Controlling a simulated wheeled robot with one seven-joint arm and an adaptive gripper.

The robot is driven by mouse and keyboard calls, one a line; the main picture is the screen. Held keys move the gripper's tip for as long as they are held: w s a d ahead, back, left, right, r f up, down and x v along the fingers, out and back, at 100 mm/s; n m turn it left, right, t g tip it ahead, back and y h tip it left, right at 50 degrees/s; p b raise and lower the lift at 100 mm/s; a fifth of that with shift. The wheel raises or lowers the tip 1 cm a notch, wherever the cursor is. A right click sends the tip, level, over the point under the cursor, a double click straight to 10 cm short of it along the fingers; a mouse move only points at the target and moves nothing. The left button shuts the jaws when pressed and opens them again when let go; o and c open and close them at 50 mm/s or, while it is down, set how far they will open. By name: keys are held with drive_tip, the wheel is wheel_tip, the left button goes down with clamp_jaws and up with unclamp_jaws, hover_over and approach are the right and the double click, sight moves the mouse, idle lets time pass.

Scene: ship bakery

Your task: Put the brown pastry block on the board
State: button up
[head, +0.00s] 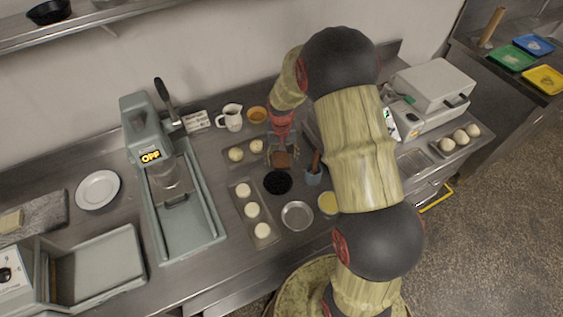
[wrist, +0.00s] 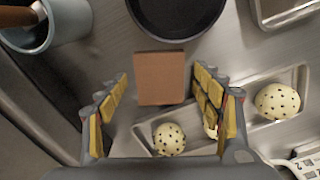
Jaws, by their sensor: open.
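The brown pastry block (wrist: 160,78) lies on the steel counter in the wrist view, beside a dark round pan and a tray of speckled dough balls. It also shows in the head view (head: 281,159), partly covered by my gripper (head: 281,146). My gripper (wrist: 161,84) is open and empty, pointing down over the block. In the wrist view the block appears between the two fingers, with a gap on each side; I cannot tell how high above it the fingertips are. A grey stone-like slab (head: 45,210), likely the board, lies at the far left with a pale yellow block on it.
A tray of speckled balls (wrist: 277,126), a dark pan (head: 278,182) and a blue-grey cup (head: 313,176) stand close around the block. A press (head: 150,150) and a white plate (head: 98,190) stand between the block and the slab. A white jug (head: 231,117) stands behind.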

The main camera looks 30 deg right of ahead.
drive_tip(key=shift+c, duration=0.4)
drive_tip(key=c, duration=1.3)
drive_tip(key=shift+r, duration=0.15)
